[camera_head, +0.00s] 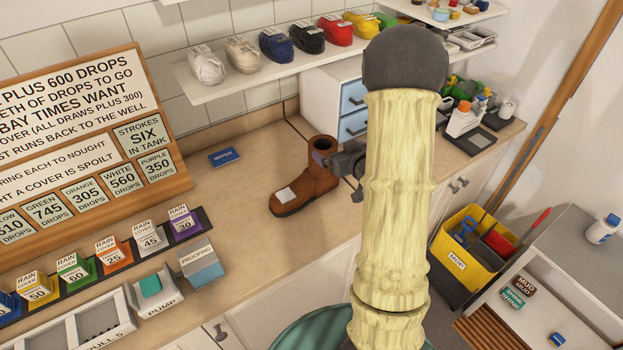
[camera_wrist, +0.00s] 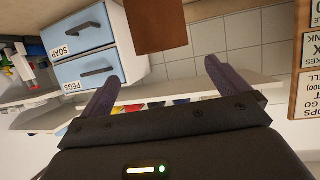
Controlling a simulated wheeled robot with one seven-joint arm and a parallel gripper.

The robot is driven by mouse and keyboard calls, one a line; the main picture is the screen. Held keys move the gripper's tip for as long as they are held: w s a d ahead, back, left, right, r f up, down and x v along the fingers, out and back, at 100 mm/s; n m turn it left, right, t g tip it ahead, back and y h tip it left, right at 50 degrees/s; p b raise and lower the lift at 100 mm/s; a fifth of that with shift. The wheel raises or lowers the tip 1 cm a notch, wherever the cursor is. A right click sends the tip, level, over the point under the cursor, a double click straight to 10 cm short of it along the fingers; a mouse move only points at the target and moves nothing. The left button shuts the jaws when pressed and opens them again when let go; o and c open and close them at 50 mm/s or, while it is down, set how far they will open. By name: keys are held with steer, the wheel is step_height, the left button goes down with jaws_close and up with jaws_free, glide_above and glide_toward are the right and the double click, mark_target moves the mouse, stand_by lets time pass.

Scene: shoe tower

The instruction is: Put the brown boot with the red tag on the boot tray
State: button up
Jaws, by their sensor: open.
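A brown boot (camera_head: 307,188) stands upright on the wooden counter, its toe pointing to the lower left. A white patch shows on its toe; I see no red tag. My gripper (camera_head: 322,160) is at the right side of the boot's shaft, near the top. I cannot tell whether it touches the boot. In the wrist view my gripper (camera_wrist: 160,76) has its two purple fingers wide apart with nothing between their tips. A brown piece, likely the boot's shaft (camera_wrist: 157,25), shows beyond them. I cannot make out a boot tray for sure; my arm hides part of the room.
A blue booklet (camera_head: 224,157) lies left of the boot. Rain cover boxes (camera_head: 115,253) and a pump tray (camera_head: 160,292) fill the front left. A blue-drawer cabinet (camera_head: 353,98) stands behind. A yellow mop bucket (camera_head: 458,262) and wooden slats (camera_head: 488,335) are lower right.

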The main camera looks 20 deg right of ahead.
steer(key=p, duration=0.1)
glide_toward(319, 140)
steer(key=shift+x, duration=1.2)
steer(key=shift+d, duration=0.15)
steer(key=shift+w+p, duration=0.4)
steer(key=shift+p, duration=0.15)
steer(key=shift+f+p+x, duration=0.25)
steer(key=shift+p+x, duration=0.85)
steer(key=shift+x, duration=1.15)
steer(key=shift+s+a, duration=0.15)
steer(key=shift+a, duration=0.1)
steer(key=shift+r, duration=0.1)
steer(key=c, duration=1.9)
steer(key=shift+c, duration=0.2)
steer(key=shift+r, duration=0.1)
